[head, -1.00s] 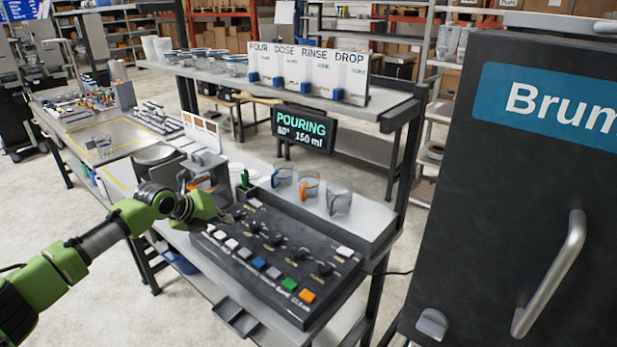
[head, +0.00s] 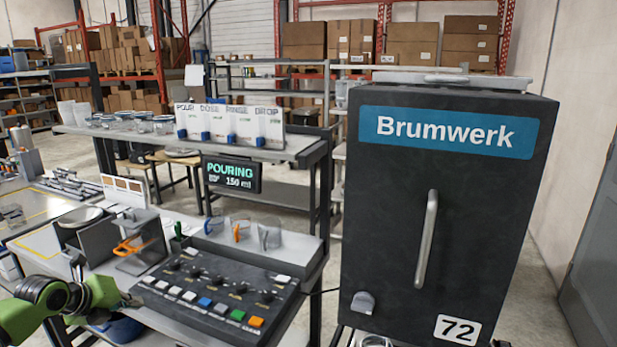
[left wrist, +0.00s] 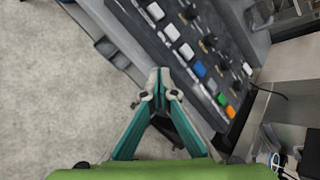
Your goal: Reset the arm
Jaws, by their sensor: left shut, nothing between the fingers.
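My left gripper (head: 127,300) is at the lower left of the head view, by the left front edge of the control panel (head: 185,318). In the left wrist view the gripper (left wrist: 157,78) is shut and empty, its tips over the panel's front edge. The dark panel carries white, blue, grey, green and orange buttons and a row of black knobs. A display (head: 231,174) above it reads "POURING" and "150 ml". My right gripper does not show.
A black Brumwerk cabinet (head: 390,240) with a vertical handle stands at the right. Clear cups (head: 270,236) stand behind the panel. A shelf (head: 270,152) holds the labelled dispensers. Bare floor lies in front of the panel in the left wrist view.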

